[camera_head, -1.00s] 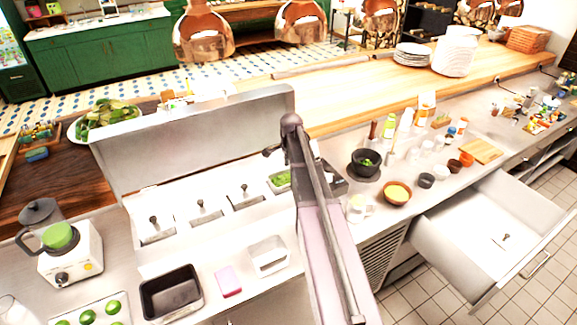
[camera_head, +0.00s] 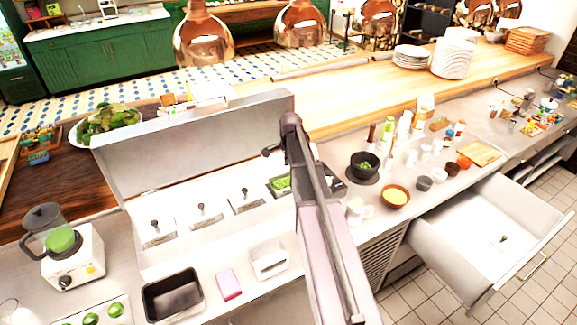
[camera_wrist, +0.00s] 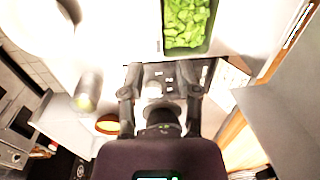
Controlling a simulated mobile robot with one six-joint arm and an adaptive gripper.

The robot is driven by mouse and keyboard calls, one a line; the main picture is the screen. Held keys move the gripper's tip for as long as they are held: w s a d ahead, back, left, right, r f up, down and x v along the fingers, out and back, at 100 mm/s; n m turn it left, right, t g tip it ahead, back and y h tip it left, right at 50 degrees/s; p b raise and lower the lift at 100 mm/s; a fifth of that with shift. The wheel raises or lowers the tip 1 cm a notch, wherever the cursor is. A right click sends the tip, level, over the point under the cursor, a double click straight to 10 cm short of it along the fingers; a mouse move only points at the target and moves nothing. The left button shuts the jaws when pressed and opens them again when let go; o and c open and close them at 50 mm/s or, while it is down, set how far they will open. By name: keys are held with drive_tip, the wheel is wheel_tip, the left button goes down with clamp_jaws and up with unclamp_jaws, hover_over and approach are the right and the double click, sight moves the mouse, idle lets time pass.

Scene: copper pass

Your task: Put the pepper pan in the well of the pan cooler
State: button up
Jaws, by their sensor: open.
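The pepper pan (camera_wrist: 187,22), a dark-rimmed pan of chopped green pepper, is at the top of the wrist view, beyond my fingertips. In the head view the pepper pan (camera_head: 281,186) shows at the right end of the row of lidded pans in the pan cooler (camera_head: 150,262), partly hidden by my arm. I cannot tell how deep it sits there. The cooler's lid (camera_head: 190,140) stands raised. My gripper (camera_wrist: 160,72) is open, with its fingers apart and nothing between them.
A black empty pan (camera_head: 172,296), a pink block (camera_head: 228,284) and a white container (camera_head: 268,260) stand on the front counter. A blender (camera_head: 62,245) is at left. A black bowl (camera_head: 364,166) and yellow-filled bowl (camera_head: 395,196) are right of my arm. A drawer (camera_head: 490,240) hangs open.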

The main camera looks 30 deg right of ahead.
drive_tip(key=s+a+n, duration=1.7)
drive_tip(key=s+a, duration=0.3)
drive_tip(key=a, duration=0.2)
drive_tip(key=shift+s+a+n+g, duration=0.3)
drive_tip(key=shift+s+a+g, duration=0.05)
drive_tip(key=shift+a+g, duration=0.05)
wheel_tip(320, 180, down, 8)
drive_tip(key=b, duration=0.8)
drive_tip(key=shift+f, duration=0.2)
drive_tip(key=shift+s, duration=0.15)
